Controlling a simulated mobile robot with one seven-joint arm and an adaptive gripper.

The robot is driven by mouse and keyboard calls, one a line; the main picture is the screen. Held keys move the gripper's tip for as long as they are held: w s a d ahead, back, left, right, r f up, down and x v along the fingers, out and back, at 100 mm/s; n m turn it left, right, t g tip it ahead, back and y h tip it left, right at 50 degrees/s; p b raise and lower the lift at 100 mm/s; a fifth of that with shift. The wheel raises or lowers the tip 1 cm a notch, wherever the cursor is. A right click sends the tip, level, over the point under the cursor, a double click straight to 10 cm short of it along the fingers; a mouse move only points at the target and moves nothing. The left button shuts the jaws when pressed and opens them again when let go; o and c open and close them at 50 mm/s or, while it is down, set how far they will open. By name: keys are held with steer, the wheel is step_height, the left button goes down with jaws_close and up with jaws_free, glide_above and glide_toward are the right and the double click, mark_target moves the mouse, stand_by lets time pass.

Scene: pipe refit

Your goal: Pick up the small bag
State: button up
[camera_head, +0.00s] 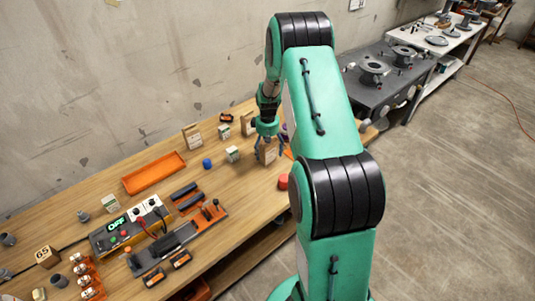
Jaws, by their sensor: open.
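A small brown paper bag (267,154) stands upright on the wooden table, left of my arm. My gripper (269,143) points down at this bag, with its fingers spread at the bag's top. The gripper is open; I cannot tell whether the fingers touch the bag. A second brown bag (192,137) stands farther left near the wall. A third brown bag (247,124) stands just behind my gripper, partly hidden by it.
A small white-green box (233,154) and a blue round thing (207,163) stand left of my gripper. A red round thing (282,182) is nearer the front edge. An orange tray (154,173) lies left. My arm hides part of the table's right side.

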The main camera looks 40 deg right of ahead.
steer(key=shift+f+b, duration=0.3)
steer(key=shift+f, duration=1.45)
steer(key=shift+c, duration=0.2)
steer(key=shift+w+r, duration=0.1)
jaws_close()
